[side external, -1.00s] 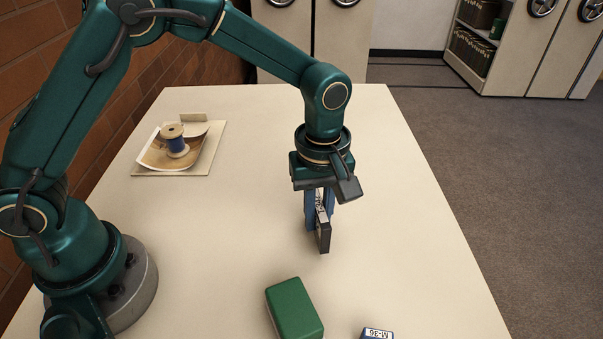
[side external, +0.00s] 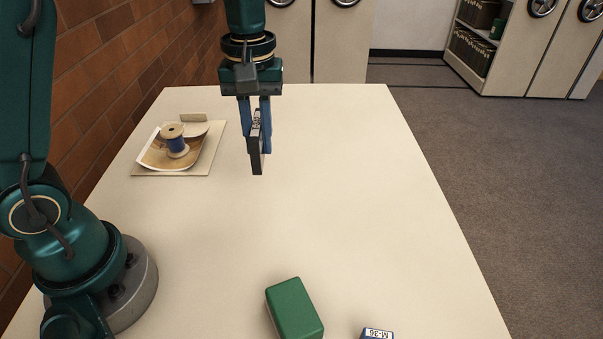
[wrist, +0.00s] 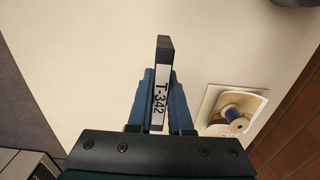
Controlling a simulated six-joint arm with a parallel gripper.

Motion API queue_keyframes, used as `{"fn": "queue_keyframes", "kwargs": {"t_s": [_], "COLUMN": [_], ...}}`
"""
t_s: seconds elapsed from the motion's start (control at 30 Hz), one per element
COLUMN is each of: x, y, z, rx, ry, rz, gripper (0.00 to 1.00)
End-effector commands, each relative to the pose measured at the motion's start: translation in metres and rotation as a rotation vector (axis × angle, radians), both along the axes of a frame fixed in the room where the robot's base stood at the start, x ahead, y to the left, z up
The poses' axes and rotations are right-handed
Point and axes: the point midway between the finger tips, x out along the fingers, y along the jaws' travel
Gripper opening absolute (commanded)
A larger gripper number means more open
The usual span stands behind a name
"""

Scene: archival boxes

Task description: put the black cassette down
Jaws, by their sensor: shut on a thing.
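The black cassette (side external: 257,150) has a white label, which reads T-342 in the wrist view (wrist: 161,88). My gripper (side external: 261,130) is shut on it, with blue fingers on both sides. The cassette is held on edge, its end pointing down, above the far half of the cream table (side external: 300,220). Its exact height over the table is hard to tell. The wrist view shows it between the fingers, reaching out beyond them over bare tabletop.
A tan board (side external: 206,165) with a curled print and a spool of blue thread (side external: 174,140) lies left of the cassette. A green box (side external: 294,309) and a blue box labelled M-36 (side external: 377,334) stand near the front. The table's middle and right are clear. A brick wall (side external: 125,75) runs along the left.

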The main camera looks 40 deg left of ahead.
Motion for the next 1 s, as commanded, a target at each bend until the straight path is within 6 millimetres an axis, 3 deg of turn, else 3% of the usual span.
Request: {"fn": "queue_keyframes", "kwargs": {"t_s": [0.3, 0.53, 0.63, 0.73, 1.0], "x": [-0.01, -0.025, -0.028, -0.023, 0.008], "y": [0.093, 0.137, 0.142, 0.136, 0.088], "z": [0.001, 0.003, 0.002, -0.004, -0.039], "rx": [-0.001, -0.001, -0.001, -0.002, -0.002], "ry": [0.001, -0.002, -0.002, 0.001, 0.002], "rz": [-0.125, -0.022, 0.006, 0.009, 0.004], "gripper": [0.0, 0.0, 0.0, 0.0, 0.0]}}
